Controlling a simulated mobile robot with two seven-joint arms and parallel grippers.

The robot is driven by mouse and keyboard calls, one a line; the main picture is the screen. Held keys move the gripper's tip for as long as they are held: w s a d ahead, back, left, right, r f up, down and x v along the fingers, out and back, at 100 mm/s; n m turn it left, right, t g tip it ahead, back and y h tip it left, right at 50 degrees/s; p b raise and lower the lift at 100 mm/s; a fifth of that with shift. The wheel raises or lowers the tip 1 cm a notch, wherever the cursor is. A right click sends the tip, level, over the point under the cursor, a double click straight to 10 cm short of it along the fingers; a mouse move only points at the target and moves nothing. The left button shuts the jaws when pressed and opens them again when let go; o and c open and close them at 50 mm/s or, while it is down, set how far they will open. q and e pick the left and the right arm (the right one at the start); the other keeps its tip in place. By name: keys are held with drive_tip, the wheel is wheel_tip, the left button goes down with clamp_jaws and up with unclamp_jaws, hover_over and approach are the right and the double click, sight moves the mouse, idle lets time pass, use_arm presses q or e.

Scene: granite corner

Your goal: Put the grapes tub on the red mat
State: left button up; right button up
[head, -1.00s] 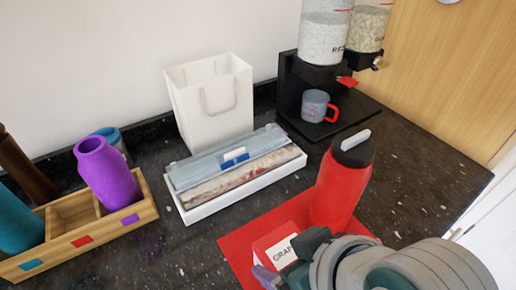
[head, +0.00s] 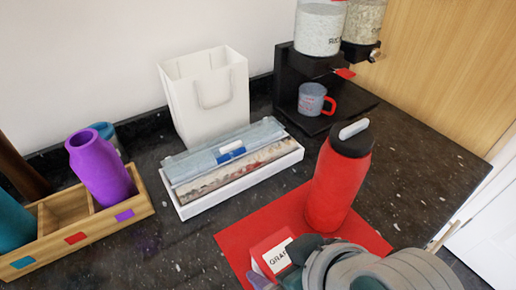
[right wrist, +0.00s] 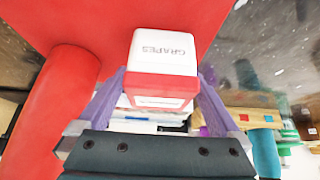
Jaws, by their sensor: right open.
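The grapes tub (head: 268,254) is a small red tub with a white label, over the left front part of the red mat (head: 238,240). It appears to stand on the mat, though its base is partly hidden. In the right wrist view, the tub (right wrist: 163,55) lies between the two purple fingers, its lettering upside down. My right gripper (right wrist: 162,80) is open around it; I cannot tell whether a finger touches it. In the head view, my right gripper (head: 268,274) covers the tub's lower right. My left gripper is out of view.
A red bottle (head: 338,185) with a black lid stands upright on the mat, behind the tub. A wooden caddy (head: 90,228) with bottles is at left. A white tray (head: 245,182) with packages, a white bag (head: 208,98) and a dispenser with a mug (head: 312,100) are behind.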

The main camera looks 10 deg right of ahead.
drive_tip(key=shift+s+d+r+p, duration=0.1)
drive_tip(key=shift+s+r+p, duration=0.15)
drive_tip(key=shift+r, duration=0.3)
drive_tip(key=s+d+r+m+g+h+p, duration=0.1)
drive_tip(key=s+d+r, duration=0.4)
drive_tip(key=r, duration=0.2)
drive_tip(key=s+d+r+m+g+h+p, duration=0.1)
drive_tip(key=s+d+r+p, duration=0.1)
drive_tip(key=s+d+r, duration=0.2)
wheel_tip(320, 180, up, 3)
drive_tip(key=shift+s+d+r+g, duration=0.1)
drive_tip(key=shift+s+d+g, duration=0.25)
drive_tip(key=shift+s, duration=0.4)
